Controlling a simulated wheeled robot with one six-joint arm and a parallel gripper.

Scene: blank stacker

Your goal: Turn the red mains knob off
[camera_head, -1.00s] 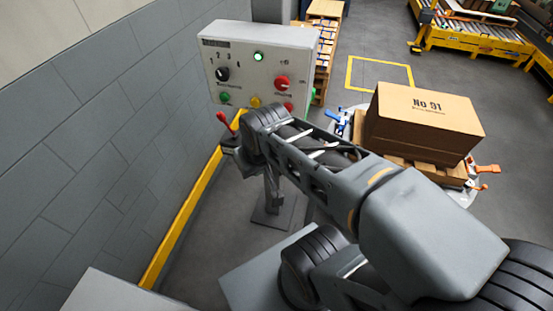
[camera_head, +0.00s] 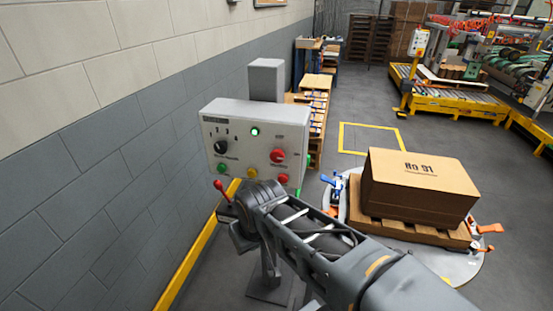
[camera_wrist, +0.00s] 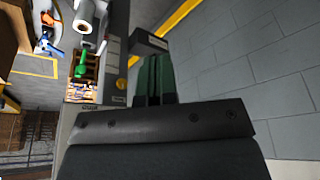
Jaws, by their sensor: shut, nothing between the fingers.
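The red mains knob (camera_head: 277,156) is on the right half of the front of a light grey control box (camera_head: 240,120) in the head view. Its pointing direction is too small to read. My arm reaches toward the box from the lower right, its wrist end below the box. My gripper's fingers are hidden there. In the wrist view my gripper (camera_wrist: 156,58) is shut and empty, its green-lined fingers together. Grey box-like surfaces lie close by the fingers, one with a yellow button (camera_wrist: 121,84). The red knob is not visible in the wrist view.
The box also has a lit green lamp (camera_head: 254,132), a black selector (camera_head: 220,146) and green, yellow and red buttons below. A red-handled lever (camera_head: 220,187) stands under its left corner. A brick wall is left. A carton (camera_head: 420,188) on a pallet is right.

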